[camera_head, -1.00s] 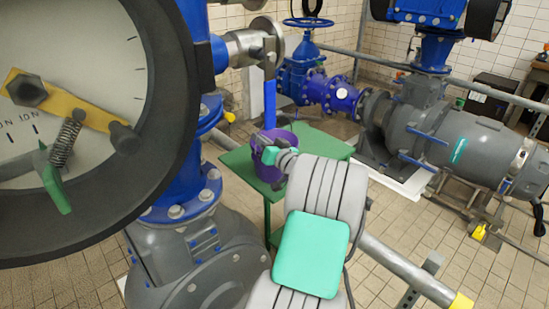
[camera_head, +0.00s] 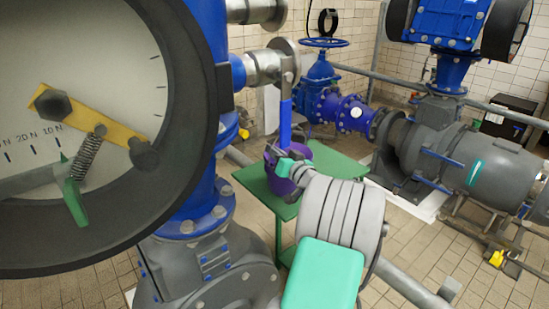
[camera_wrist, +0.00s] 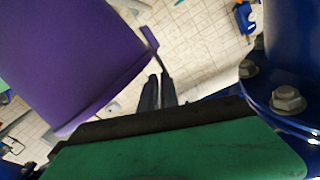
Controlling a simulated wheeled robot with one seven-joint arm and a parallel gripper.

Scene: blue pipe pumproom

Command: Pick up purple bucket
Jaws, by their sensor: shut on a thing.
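The purple bucket (camera_head: 304,155) shows at the green table (camera_head: 258,183) in the head view, partly hidden behind my gripper (camera_head: 284,166). I cannot tell whether its base touches the tabletop. In the wrist view the bucket (camera_wrist: 75,55) fills the upper left, large and close, and appears tilted in the picture. A thin purple strip, perhaps its handle or rim edge, runs down from its right side to my gripper (camera_wrist: 158,92). The dark fingers are close together there and shut on the bucket's edge or handle. The exact contact is too small to see.
A blue pipe column (camera_head: 200,160) with bolted flanges and a large gauge (camera_head: 85,130) stand close on the left. A blue upright lever (camera_head: 285,122) is right beside the bucket. A grey pump (camera_head: 470,160) is on the right. Tiled floor (camera_head: 400,235) is open between.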

